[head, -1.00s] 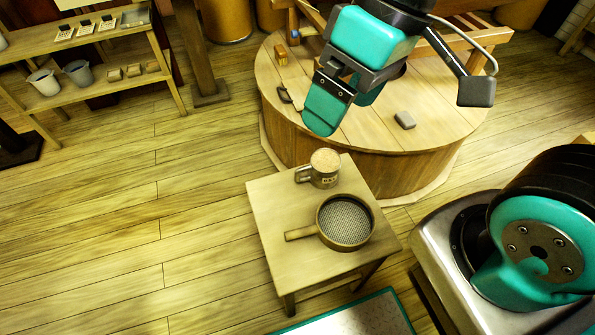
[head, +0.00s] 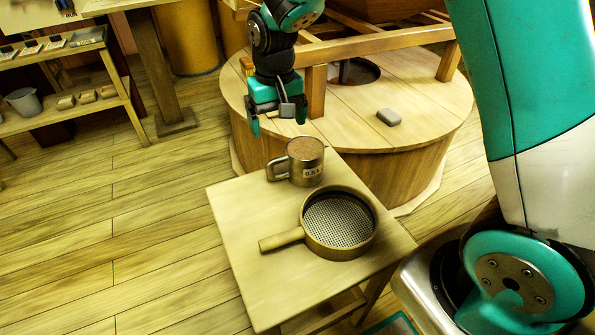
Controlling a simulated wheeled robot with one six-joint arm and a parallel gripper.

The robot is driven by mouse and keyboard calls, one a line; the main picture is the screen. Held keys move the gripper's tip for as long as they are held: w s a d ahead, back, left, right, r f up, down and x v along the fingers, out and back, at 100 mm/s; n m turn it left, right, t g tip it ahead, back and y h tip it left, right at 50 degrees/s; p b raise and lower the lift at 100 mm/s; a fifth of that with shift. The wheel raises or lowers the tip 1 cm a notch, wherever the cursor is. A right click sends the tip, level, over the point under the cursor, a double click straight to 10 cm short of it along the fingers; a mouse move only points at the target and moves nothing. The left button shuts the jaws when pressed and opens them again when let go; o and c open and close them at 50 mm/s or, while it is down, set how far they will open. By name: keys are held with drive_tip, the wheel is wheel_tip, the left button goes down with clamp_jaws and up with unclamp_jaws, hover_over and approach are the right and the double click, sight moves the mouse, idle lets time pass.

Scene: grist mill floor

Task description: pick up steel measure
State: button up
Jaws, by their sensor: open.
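The steel measure (head: 305,163) is a mug-like cup with a handle on its left and a small label on its side. It stands upright at the far edge of the small wooden table (head: 238,212), filled with something brown up near its rim. My gripper (head: 277,124) hangs just behind and above the measure in the picture, fingers pointing down. It is open, with its two teal fingers apart and nothing between them. It does not appear to touch the measure.
A round sieve (head: 340,222) with a handle lies on the same table, in front of the measure. A large round wooden millstone casing (head: 400,155) with a grey block (head: 388,117) stands behind. Shelves (head: 60,118) are at left. The plank floor at left is clear.

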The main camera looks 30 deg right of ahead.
sight(279, 158)
wheel_tip(279, 158, down, 7)
drive_tip(key=shift+f+b, duration=0.2)
drive_tip(key=shift+b, duration=0.6)
drive_tip(key=shift+s+a+f+b, duration=0.15)
drive_tip(key=shift+f+b, duration=0.3)
drive_tip(key=shift+f, duration=0.9)
drive_tip(key=shift+s+a+f+b, duration=0.15)
drive_tip(key=shift+f+b, duration=0.3)
drive_tip(key=shift+f, duration=0.85)
drive_tip(key=c, duration=1.4)
wheel_tip(279, 158, up, 20)
drive_tip(key=p, duration=0.5)
drive_tip(key=shift+r, duration=0.1)
drive_tip(key=o, duration=0.6)
drive_tip(key=c, duration=0.7)
